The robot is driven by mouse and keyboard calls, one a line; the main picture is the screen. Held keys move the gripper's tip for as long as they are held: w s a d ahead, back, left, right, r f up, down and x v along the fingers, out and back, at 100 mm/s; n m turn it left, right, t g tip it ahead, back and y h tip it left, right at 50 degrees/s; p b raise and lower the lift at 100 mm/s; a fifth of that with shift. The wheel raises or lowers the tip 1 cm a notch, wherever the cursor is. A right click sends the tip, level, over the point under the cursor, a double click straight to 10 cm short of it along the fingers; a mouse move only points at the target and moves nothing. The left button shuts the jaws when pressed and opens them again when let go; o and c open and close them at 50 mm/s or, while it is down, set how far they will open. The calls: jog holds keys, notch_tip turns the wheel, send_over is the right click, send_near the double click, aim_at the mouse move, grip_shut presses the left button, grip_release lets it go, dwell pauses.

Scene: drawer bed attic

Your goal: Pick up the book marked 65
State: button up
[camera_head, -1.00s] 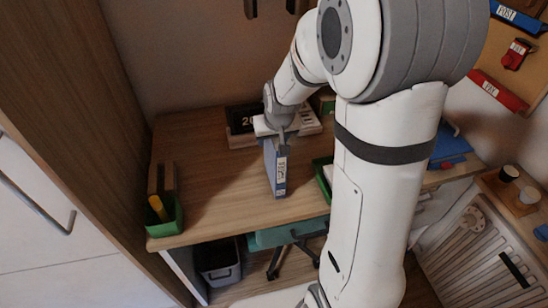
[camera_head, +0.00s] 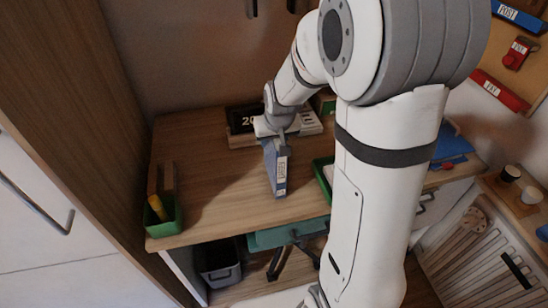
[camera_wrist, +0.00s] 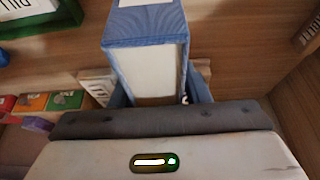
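A blue book (camera_head: 272,170) with a pale label on its narrow side stands upright on the desk, near the front middle. The label is too small to read, so I cannot confirm the number 65. My gripper (camera_head: 276,140) reaches down from above and is at the upper end of the book, with its fingers on either side of it. In the wrist view the blue book (camera_wrist: 120,45), with its white page block, runs down between the fingers. The gripper looks shut on it, though the contact is partly hidden.
A green pen box (camera_head: 164,222) stands at the desk's left front corner. A green tray (camera_head: 322,180) is close to the right of the book, partly behind my arm. A dark calendar block (camera_head: 243,119) stands behind. Desk surface (camera_head: 215,185) left of the book is bare.

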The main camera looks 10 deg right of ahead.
grip_shut()
dwell(0.4)
